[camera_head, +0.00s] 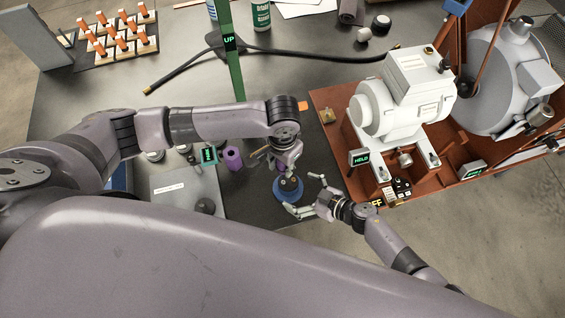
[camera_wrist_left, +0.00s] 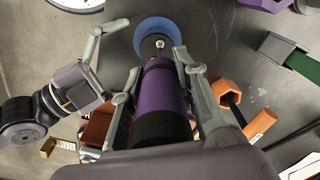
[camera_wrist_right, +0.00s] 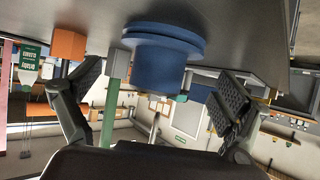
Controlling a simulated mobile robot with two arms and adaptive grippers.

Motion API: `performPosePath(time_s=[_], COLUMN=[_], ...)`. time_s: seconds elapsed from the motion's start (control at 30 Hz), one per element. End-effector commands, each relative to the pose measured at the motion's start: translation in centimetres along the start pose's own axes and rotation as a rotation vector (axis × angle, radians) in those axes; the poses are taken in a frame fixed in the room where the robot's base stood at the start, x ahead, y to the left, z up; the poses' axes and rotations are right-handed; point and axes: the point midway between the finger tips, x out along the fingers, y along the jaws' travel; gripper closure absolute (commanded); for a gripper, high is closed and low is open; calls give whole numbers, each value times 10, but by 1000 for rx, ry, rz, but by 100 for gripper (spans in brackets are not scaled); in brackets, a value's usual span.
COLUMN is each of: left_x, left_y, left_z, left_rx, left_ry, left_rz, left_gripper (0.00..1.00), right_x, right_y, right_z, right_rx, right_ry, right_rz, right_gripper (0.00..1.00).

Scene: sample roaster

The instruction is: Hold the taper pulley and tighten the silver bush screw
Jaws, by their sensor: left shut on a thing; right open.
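The blue taper pulley (camera_head: 288,192) stands on the dark table near its front right edge. It shows at the top of the left wrist view (camera_wrist_left: 146,32) and upside down in the right wrist view (camera_wrist_right: 158,62). My left gripper (camera_head: 287,168) is shut on a purple-handled tool (camera_wrist_left: 160,90) above the pulley. The tool points at the pulley's middle, where a small silver part (camera_wrist_left: 160,43) shows; I cannot tell whether it is the bush screw or the tool's tip. My right gripper (camera_head: 305,195) is open, its fingers spread on either side of the pulley, apart from it.
Another purple cylinder (camera_head: 232,157) stands left of the pulley, near a grey plate (camera_head: 180,195). A white motor (camera_head: 400,95) sits on the red-brown frame (camera_head: 325,98) at right. A green post (camera_head: 234,70), a black cable (camera_head: 185,68) and an orange-pegged rack (camera_head: 115,45) lie farther back.

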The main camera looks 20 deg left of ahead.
Motion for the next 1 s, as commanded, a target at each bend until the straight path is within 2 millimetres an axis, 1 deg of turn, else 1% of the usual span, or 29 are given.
performPosePath(time_s=[0.03,0.1,0.3,0.5,0.73,0.77,1.0], left_x=[0,0,0,0,0,0,0], left_y=[0,0,0,0,0,0,0], left_z=[0,0,0,0,0,0,0], left_rx=[0,0,0,0,0,0,0], left_ry=[1,1,1,1,1,1,1], left_rz=[0,0,0,0,0,0,0], left_gripper=[100,100,100,100,100,100,100], right_x=[9,18,35,41,42,42,41], right_y=[0,1,1,0,0,0,0], right_z=[-2,-1,0,0,0,0,0], right_rx=[2,2,0,0,0,-1,-1], right_ry=[1,1,0,-1,0,0,0], right_rz=[0,1,1,1,0,0,0], right_gripper=[5,5,5,5,5,6,22])
